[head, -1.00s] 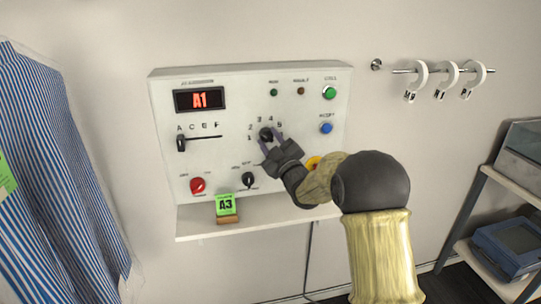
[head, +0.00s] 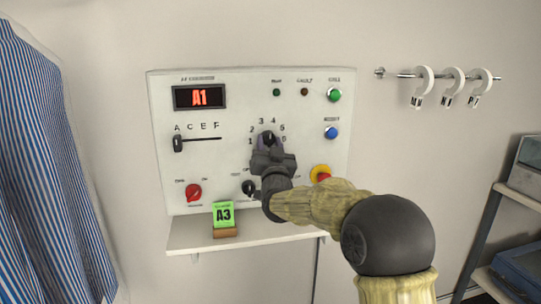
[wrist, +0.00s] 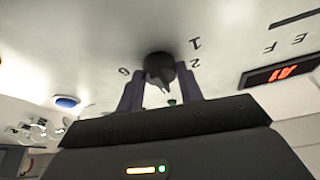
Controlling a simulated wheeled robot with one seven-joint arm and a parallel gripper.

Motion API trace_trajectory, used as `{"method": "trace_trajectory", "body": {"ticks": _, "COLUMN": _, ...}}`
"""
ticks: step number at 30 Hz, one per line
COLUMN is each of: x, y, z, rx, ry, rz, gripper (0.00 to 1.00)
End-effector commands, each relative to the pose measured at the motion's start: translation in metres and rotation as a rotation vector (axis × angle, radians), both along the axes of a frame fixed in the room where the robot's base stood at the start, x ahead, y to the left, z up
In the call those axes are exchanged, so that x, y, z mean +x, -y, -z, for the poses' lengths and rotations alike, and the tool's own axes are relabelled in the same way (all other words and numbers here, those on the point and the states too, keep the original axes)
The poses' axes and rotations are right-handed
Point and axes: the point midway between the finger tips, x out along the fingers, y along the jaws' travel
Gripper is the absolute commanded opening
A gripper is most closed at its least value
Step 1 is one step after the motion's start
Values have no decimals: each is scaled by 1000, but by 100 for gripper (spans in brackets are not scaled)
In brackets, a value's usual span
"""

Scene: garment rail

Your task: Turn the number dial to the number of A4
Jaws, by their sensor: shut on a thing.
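The number dial (head: 268,137) is a black knob on the white control panel (head: 235,112), ringed by printed numbers. My gripper (head: 268,146) is shut on it. In the wrist view the dial (wrist: 160,68) sits between the two purple-grey fingers (wrist: 160,88). Which number its pointer marks is hard to tell. The red display (head: 199,97) reads A1. The letter slider (head: 178,143) stands at the left end, under A.
A red knob (head: 194,192), a smaller black knob (head: 249,187) and a red-and-yellow button (head: 321,175) surround my gripper low on the panel. Green (head: 334,95) and blue (head: 331,132) buttons are at right. A striped shirt (head: 45,170) hangs at left.

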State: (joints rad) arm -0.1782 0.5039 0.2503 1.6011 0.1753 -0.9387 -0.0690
Motion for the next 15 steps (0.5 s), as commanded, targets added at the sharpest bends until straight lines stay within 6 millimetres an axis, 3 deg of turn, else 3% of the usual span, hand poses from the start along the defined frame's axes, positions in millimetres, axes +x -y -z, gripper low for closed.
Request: {"method": "trace_trajectory", "body": {"ticks": 15, "x": 0, "y": -3, "z": 2, "rx": 284, "ry": -88, "rz": 0, "gripper": 14}}
